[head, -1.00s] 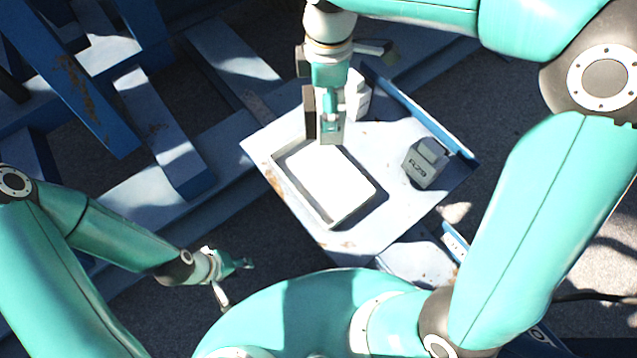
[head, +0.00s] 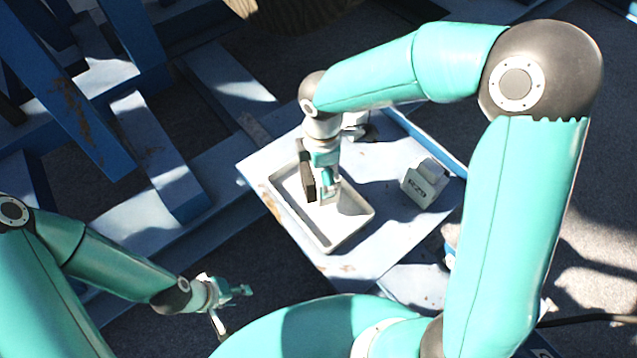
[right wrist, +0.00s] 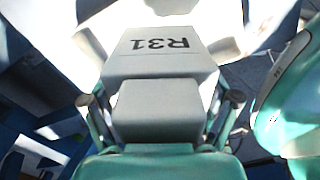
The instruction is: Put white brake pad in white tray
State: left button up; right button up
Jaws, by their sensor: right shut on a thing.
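The white tray (head: 350,234) lies on a pale blue plate in the head view. My right gripper (head: 327,190) is over the tray's inside. In the right wrist view it is shut on a pale grey block marked R31 (right wrist: 160,55), apparently the brake pad. The head view does not show clearly whether the block touches the tray floor. A similar grey block with a printed label (head: 424,184) stands on the plate right of the tray. My left gripper (head: 232,308) is open and empty at the lower left, away from the plate.
The pale blue plate (head: 385,235) has free room between the tray and the labelled block. A pale object (head: 357,120) behind the right gripper is partly hidden. Blue metal beams (head: 160,150) lie to the left.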

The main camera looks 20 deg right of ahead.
jog(key=shift+f, duration=2.35)
jog(key=o, duration=1.6)
jog(key=shift+f, duration=0.1)
notch_tip(320, 180, up, 12)
jog(key=shift+r, duration=0.1)
jog(key=shift+a, duration=0.1)
